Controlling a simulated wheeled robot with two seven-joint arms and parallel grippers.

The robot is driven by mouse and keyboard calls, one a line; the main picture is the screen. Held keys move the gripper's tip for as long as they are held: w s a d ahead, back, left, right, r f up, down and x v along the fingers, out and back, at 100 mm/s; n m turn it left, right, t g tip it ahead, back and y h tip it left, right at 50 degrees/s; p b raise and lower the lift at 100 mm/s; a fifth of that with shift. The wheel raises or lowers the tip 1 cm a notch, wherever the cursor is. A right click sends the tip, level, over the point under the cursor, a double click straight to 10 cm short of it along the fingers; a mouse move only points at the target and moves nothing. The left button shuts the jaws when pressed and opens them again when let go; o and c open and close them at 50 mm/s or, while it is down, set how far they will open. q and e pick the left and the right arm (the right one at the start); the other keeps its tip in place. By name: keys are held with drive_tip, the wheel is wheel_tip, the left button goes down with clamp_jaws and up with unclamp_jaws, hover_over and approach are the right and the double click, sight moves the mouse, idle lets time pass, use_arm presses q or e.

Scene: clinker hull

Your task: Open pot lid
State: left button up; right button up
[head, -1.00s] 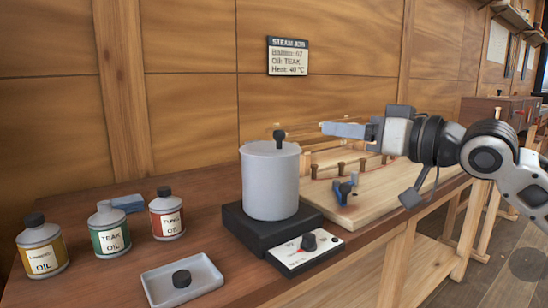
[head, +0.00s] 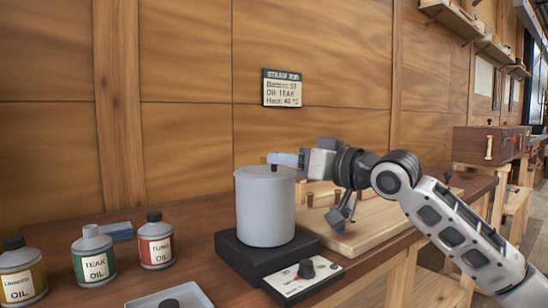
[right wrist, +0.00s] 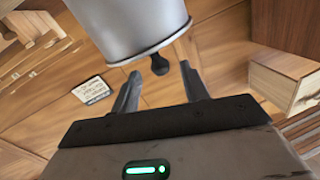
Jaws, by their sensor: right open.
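A grey pot (head: 264,212) with a lid stands on a black hot plate (head: 240,260). The lid's dark knob (head: 273,167) is partly hidden by my right gripper's fingers. My right gripper (head: 286,160) comes in from the right at knob height. It is open and empty. In the right wrist view the pot (right wrist: 130,25) is at the top, and the knob (right wrist: 159,65) shows between and just beyond the spread fingertips (right wrist: 160,82). The lid appears seated on the pot. My left gripper is out of view.
Several oil bottles, including the teak oil (head: 93,258), stand at the left. A pale tray (head: 172,300) with a black cap is in front. A control box (head: 302,280) with a knob sits before the hot plate. A wooden board (head: 365,228) with pegs lies right of the pot.

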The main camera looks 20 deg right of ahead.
drive_tip(key=shift+x, duration=2.15)
drive_tip(key=shift+c, duration=0.4)
clamp_jaws()
